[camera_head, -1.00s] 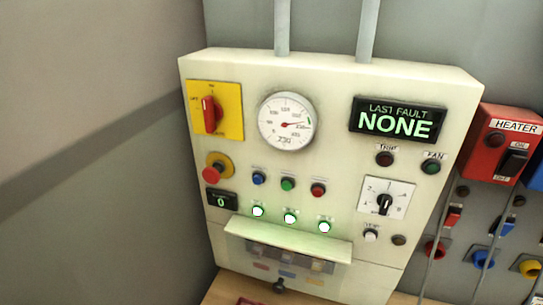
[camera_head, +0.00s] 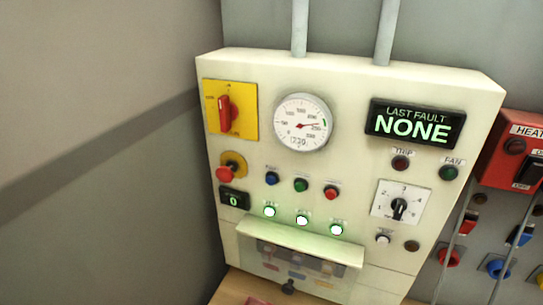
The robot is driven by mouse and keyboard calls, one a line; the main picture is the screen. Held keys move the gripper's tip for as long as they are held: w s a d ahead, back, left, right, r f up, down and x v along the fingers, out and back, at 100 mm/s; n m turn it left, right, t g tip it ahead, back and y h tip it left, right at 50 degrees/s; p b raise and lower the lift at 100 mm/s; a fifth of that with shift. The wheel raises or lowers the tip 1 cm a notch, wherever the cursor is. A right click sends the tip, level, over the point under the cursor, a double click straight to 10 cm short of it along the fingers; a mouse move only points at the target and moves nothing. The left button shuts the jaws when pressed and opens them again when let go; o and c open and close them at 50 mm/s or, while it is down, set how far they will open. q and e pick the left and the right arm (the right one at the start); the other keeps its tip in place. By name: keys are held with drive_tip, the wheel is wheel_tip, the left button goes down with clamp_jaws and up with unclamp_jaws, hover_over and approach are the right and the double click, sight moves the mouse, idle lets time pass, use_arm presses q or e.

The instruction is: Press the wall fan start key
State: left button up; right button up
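A cream control panel (camera_head: 350,85) hangs on the grey wall. A dark green round fitting labelled FAN (camera_head: 448,172) sits at its right, below the display; I cannot tell whether it is a key or a lamp. A blue button (camera_head: 271,178), a green button (camera_head: 301,185) and a red button (camera_head: 331,192) form a row in the middle, with labels too small to read. Three lit white-green rounds lie below them. A white button (camera_head: 382,239) sits lower right under a blurred label. Neither of my grippers is in view.
The panel also has a LAST FAULT display reading NONE (camera_head: 415,124), a gauge (camera_head: 302,122), a red rotary switch (camera_head: 225,112), a red mushroom button (camera_head: 224,174) and a black-knobbed dial (camera_head: 399,209). A hinged-looking cover (camera_head: 300,242) juts out below. A red HEATER box (camera_head: 505,165) stands right.

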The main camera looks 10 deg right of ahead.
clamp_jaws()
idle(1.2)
